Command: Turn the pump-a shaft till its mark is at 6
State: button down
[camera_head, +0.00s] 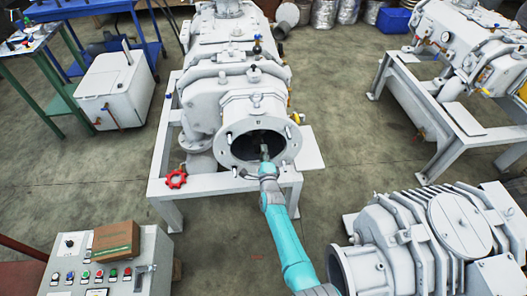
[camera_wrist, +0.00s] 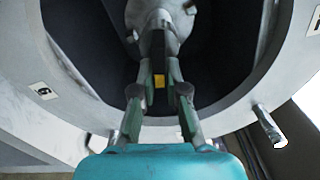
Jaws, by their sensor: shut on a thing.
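The pump-a (camera_head: 227,100) is a large grey machine on a white frame, with its round open flange (camera_head: 223,150) facing me. My gripper (camera_head: 264,152) reaches into the opening. In the wrist view my gripper (camera_wrist: 159,72) is shut on the grey shaft (camera_wrist: 160,18) inside the dark bore. A small yellow patch (camera_wrist: 159,81) shows between the fingers; I cannot tell if it is the shaft's mark. A number label (camera_wrist: 42,91) on the flange face at the left looks like a 6 or a 9. Another label (camera_wrist: 315,22) is cut off at the right edge.
Studs stick out of the flange, one (camera_wrist: 268,126) right of my gripper. A red handwheel (camera_head: 176,179) sits at the frame's front left. A control box (camera_head: 110,262) with a carton stands front left, another grey machine (camera_head: 440,235) front right. Floor between is clear.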

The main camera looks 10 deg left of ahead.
jog(key=m, duration=0.3)
jog(key=shift+f+m, duration=0.3)
jog(key=shift+m, duration=0.1)
jog(key=m, duration=0.3)
jog(key=shift+a+f+m, duration=0.2)
jog(key=shift+a+m, duration=0.05)
jog(key=shift+m, duration=0.05)
jog(key=m, duration=0.3)
jog(key=shift+s+a+f+m, duration=0.15)
jog(key=shift+a+m, duration=0.1)
jog(key=shift+m, duration=0.05)
jog(key=shift+a+m, duration=0.15)
jog(key=shift+m, duration=0.8)
jog(key=shift+a+m, duration=0.15)
jog(key=shift+m, duration=0.8)
jog(key=c, duration=1.2)
grip_release()
jog(key=shift+s, duration=0.2)
